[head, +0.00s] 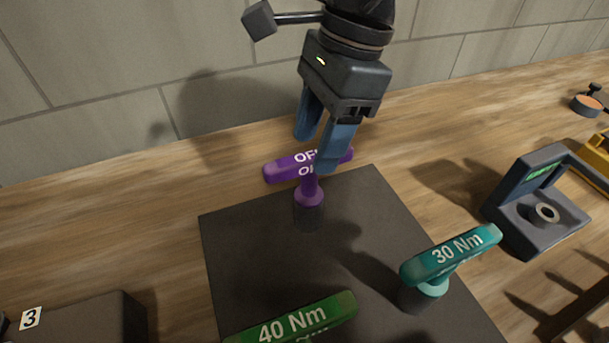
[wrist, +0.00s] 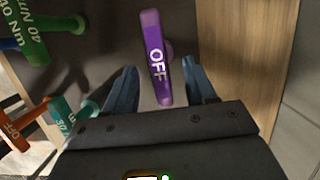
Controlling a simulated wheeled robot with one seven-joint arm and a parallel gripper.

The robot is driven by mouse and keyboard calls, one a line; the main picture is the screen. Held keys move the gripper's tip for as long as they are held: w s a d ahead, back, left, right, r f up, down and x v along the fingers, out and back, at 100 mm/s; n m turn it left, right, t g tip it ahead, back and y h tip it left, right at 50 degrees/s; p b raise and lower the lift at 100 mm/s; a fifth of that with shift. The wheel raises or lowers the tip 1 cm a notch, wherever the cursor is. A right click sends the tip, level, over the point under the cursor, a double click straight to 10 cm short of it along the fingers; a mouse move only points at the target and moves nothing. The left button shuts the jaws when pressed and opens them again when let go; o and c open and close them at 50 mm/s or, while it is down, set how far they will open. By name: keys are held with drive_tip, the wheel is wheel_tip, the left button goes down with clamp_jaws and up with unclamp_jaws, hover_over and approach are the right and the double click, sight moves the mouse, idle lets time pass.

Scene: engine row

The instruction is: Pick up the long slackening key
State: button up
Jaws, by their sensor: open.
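A purple T-handled key (head: 309,188) marked OFF stands upright in a dark socket near the back corner of a dark mat (head: 255,245). Its crossbar also shows in the wrist view (wrist: 153,35). My gripper (head: 316,153) is open above it, fingers pointing down, with the crossbar between the two blue fingers. In the wrist view my gripper (wrist: 161,82) has a visible gap on both sides of the bar. An orange key (wrist: 25,125), also marked OFF, shows at the left of the wrist view. Which OFF key is longer I cannot tell.
A green 40 Nm key (head: 295,318) and a teal 30 Nm key (head: 450,257) stand on the mat's nearer part. A grey device (head: 540,205) with a small display stands at the right. A dark block (head: 90,320) labelled 3 is at lower left. The tiled wall is close behind.

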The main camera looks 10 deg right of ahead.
sight(305, 194)
drive_tip(key=p+x, duration=0.1)
drive_tip(key=x, duration=0.5)
drive_tip(key=shift+s+f+p, duration=0.1)
drive_tip(key=shift+f+p, duration=0.15)
drive_tip(key=shift+p, duration=0.05)
drive_tip(key=shift+c, duration=0.3)
clamp_jaws()
